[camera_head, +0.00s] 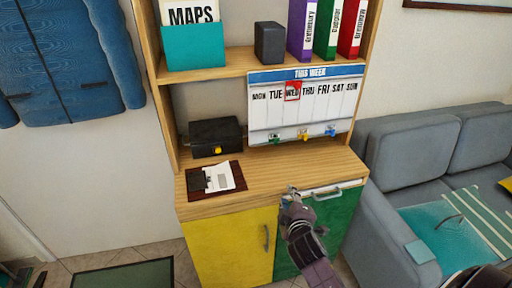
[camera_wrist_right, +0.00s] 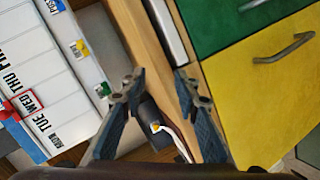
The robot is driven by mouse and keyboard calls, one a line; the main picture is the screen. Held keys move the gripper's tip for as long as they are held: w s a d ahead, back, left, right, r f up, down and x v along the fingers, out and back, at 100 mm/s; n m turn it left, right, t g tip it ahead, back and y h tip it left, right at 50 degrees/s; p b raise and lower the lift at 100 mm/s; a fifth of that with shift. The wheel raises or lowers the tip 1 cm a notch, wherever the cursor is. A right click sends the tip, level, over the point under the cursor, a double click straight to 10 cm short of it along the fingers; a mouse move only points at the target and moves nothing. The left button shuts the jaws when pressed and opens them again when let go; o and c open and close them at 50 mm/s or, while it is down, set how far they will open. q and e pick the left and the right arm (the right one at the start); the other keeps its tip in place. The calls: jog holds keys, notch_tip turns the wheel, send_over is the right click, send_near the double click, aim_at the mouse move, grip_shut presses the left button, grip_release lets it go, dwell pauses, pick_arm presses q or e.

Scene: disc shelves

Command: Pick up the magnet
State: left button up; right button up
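The white weekly board (camera_head: 330,110) stands on the wooden counter. A red square magnet (camera_head: 292,91) frames WED; it also shows at the left edge of the wrist view (camera_wrist_right: 9,110). Small green (camera_head: 274,138), yellow (camera_head: 302,134) and blue (camera_head: 330,131) pieces sit along the board's lower edge; I cannot tell whether they are magnets. My right gripper (camera_head: 292,191) is near the counter's front edge, below and apart from the board. In the wrist view its fingers (camera_wrist_right: 160,77) are spread with nothing gripped between them. My left gripper is not in view.
A black box with a yellow knob (camera_head: 215,136) and a brown clipboard with paper (camera_head: 217,179) occupy the counter's left side. Yellow (camera_head: 232,246) and green (camera_head: 335,212) cabinet fronts with handles lie below. A grey sofa (camera_head: 385,165) stands at right. The counter before the board is clear.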

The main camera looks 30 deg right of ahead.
jog(key=w+r+n+t+h, duration=0.1)
jog(key=w+r+n+t, duration=0.1)
jog(key=w+r, duration=0.3)
jog(key=n+t, duration=0.2)
jog(key=n, duration=0.1)
send_near(276, 144)
jog(key=w+d, duration=0.1)
jog(key=b+x, duration=0.1)
jog(key=x, duration=0.3)
jog(key=b+x, duration=0.1)
jog(key=x, duration=0.2)
jog(key=shift+w+a+b, duration=0.1)
jog(key=shift+a+b, duration=0.2)
jog(key=shift+a, duration=0.05)
jog(key=shift+w+d, duration=0.2)
jog(key=shift+w, duration=0.25)
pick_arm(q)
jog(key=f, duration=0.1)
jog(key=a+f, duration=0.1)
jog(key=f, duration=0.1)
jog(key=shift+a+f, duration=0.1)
pick_arm(e)
grip_shut()
